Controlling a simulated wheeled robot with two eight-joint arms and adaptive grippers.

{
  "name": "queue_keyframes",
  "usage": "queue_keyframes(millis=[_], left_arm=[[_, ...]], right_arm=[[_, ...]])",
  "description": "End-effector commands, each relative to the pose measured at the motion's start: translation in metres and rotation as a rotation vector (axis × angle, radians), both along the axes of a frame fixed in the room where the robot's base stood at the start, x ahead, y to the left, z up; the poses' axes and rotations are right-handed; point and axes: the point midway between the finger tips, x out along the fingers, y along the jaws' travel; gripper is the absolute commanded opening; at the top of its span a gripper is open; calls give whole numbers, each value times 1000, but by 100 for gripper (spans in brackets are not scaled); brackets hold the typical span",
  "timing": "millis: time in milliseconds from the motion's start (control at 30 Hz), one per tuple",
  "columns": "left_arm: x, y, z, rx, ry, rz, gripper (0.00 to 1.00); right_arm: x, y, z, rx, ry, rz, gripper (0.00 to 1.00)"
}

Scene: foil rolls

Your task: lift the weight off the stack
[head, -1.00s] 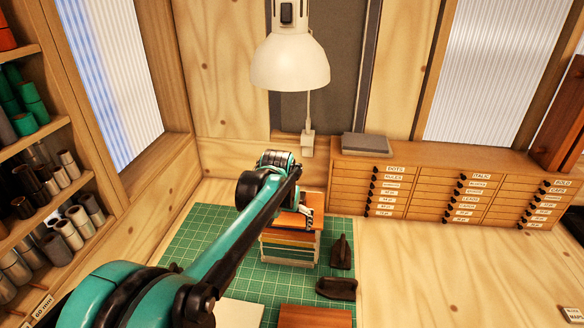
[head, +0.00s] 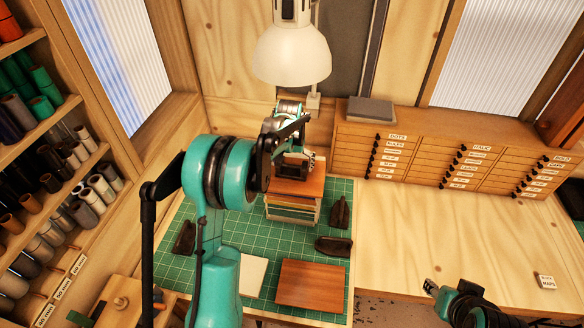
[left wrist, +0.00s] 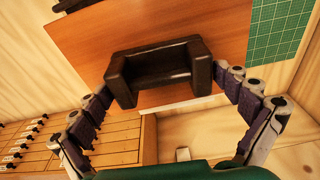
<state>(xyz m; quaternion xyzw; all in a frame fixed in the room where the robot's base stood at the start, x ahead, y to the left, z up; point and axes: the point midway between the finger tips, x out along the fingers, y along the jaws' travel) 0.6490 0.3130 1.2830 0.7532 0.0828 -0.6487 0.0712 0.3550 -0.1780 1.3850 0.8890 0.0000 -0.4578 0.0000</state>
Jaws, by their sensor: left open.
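The weight (left wrist: 163,70) is a dark block with raised ends and a recessed middle. It rests on the reddish wooden board (left wrist: 200,30) that tops the stack (head: 292,208) on the green mat. In the head view the weight (head: 291,171) is partly covered by my left gripper (head: 297,157). My left gripper (left wrist: 163,82) is open in the left wrist view, with one finger on each side of the weight. Contact cannot be told. My right gripper (head: 432,288) shows small at the lower right, away from the stack; its jaws are unclear.
Dark bookend-like pieces (head: 340,212) stand on the green mat (head: 230,235) around the stack. A brown board (head: 310,284) and a pale sheet (head: 253,275) lie in front. A lamp (head: 291,55) hangs above.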

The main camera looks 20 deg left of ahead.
Motion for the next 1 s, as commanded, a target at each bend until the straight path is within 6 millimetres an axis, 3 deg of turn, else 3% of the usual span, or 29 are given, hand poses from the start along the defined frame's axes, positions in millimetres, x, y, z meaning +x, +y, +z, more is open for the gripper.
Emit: queue_keyframes(millis=[300, 367, 567, 1000], left_arm=[[1, 0, -10, 0, 0, 0, 100], [1, 0, -10, 0, 0, 0, 87], [1, 0, -9, 0, 0, 0, 34], [1, 0, -2, 0, -1, 0, 32]], right_arm=[[0, 0, 1, 0, 0, 0, 40], [0, 0, 1, 0, 0, 0, 40], [0, 0, 1, 0, 0, 0, 40], [0, 0, -1, 0, 0, 0, 40]])
